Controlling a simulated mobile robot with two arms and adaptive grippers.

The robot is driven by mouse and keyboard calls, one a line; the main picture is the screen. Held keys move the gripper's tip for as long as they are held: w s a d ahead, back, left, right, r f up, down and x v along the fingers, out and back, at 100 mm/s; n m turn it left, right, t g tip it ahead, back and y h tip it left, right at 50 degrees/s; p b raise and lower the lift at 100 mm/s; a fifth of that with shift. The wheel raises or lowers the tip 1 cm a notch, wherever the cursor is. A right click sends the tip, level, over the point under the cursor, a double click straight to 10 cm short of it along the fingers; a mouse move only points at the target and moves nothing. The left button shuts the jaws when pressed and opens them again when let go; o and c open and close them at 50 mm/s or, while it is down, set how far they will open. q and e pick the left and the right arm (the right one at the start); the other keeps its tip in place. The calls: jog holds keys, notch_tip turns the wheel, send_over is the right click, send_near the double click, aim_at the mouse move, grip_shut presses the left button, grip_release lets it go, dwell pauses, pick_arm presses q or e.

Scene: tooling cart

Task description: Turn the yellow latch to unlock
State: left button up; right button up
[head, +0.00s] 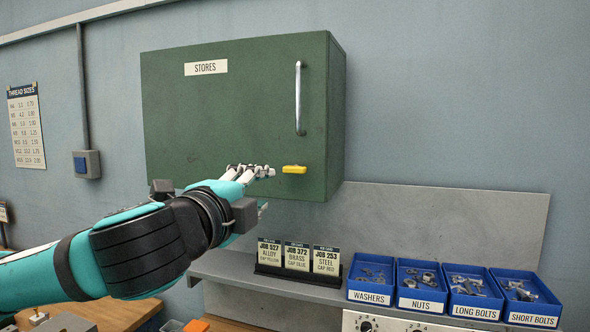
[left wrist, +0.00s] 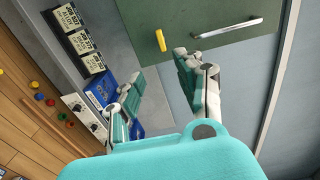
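The yellow latch (head: 294,169) is a small bar lying horizontally on the lower right of the green cabinet door (head: 220,115), below the metal handle (head: 298,98). My left gripper (head: 266,190) is just left of the latch and apart from it in the head view. In the left wrist view the latch (left wrist: 160,40) sits beyond the fingers, and my left gripper (left wrist: 155,85) has its fingers spread wide with nothing between them. The handle (left wrist: 228,28) is right of the latch there. My right gripper is in neither view.
Below the cabinet, a grey shelf (head: 225,270) holds several job cards (head: 297,257) and blue bins (head: 420,286) of washers, nuts and bolts. A wall switch box (head: 87,164) is at the left. The wall right of the cabinet is clear.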

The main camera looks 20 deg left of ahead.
aim_at(293, 171)
pick_arm(q)
jog(key=w+p, duration=0.2)
jog(key=w, duration=0.3)
jog(key=w+p, duration=0.3)
jog(key=w, duration=0.3)
jog(key=w+p, duration=0.2)
jog(key=w, duration=0.4)
jog(key=shift+w+d+r+p, duration=0.1)
jog(key=shift+w+d+p, duration=0.15)
jog(key=shift+p, duration=0.05)
jog(key=shift+c, duration=0.4)
jog(key=shift+s, duration=0.1)
grip_shut()
